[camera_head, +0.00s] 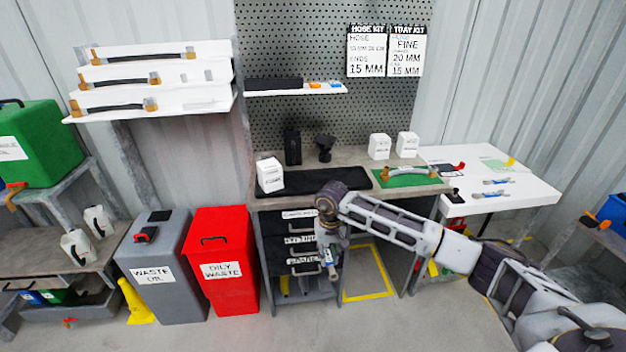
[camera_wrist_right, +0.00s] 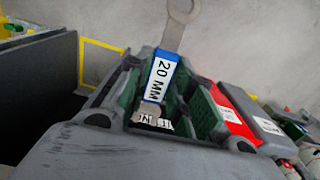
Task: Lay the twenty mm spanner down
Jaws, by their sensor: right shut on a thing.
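The 20 mm spanner (camera_wrist_right: 163,78) is in my right gripper (camera_wrist_right: 165,95), clamped by its blue-and-white "20 MM" handle between the green-padded fingers. Its grey ring end points away from the gripper over the floor in the right wrist view. In the head view my right gripper (camera_head: 329,258) hangs down in front of the workbench drawers, and a small part of the spanner (camera_head: 332,271) shows below it. The fingers hide part of the handle. My left gripper is not in view.
The workbench (camera_head: 300,198) carries a black mat (camera_head: 315,182), white boxes and a green mat (camera_head: 420,181) with a hose. A white table (camera_head: 535,190) at right holds blue-handled spanners (camera_head: 490,194). A red bin (camera_head: 222,260) and grey bin (camera_head: 163,285) stand left of the drawers.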

